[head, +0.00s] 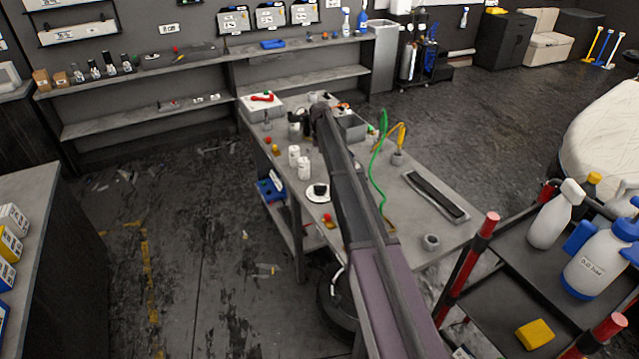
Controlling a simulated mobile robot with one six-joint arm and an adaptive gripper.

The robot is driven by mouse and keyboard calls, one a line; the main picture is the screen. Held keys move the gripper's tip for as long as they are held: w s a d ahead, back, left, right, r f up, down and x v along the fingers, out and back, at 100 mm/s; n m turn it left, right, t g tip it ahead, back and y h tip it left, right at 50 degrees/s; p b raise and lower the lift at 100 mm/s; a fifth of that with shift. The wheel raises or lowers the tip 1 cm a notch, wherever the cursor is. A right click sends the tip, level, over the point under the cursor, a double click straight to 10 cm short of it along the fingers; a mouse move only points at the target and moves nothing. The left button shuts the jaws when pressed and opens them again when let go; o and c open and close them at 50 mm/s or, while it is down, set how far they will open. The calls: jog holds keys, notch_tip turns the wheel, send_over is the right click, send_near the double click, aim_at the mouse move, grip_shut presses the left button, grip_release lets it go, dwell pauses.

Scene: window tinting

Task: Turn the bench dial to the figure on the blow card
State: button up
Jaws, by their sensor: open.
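A black knob on a round white plate (313,196) sits on the near left part of the bench (408,225); it looks like the bench dial. Its marks are too small to read. I cannot tell which card is the blow card; several small white labels hang on the back wall, one of them (167,30) above the left shelf, and their writing is not legible. My arm reaches across the bench, right of the dial. My gripper (299,120) is at the far end of the bench, apart from the dial, open; its fingers are small and dark.
Two white cups or rolls (304,168) stand just beyond the dial. A white box with a red item (262,104) is at the bench's far left corner. A green hose (378,170) and a black tray (436,196) lie right of my arm. A bottle cart (520,290) is at right.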

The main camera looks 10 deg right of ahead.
aim_at(320, 189)
jog(key=shift+f, duration=0.15)
dwell(0.3)
notch_tip(320, 189, down, 14)
jog(key=b, duration=1.4)
jog(key=shift+r, duration=0.25)
jog(key=shift+c, duration=0.2)
jog(key=c, duration=0.9)
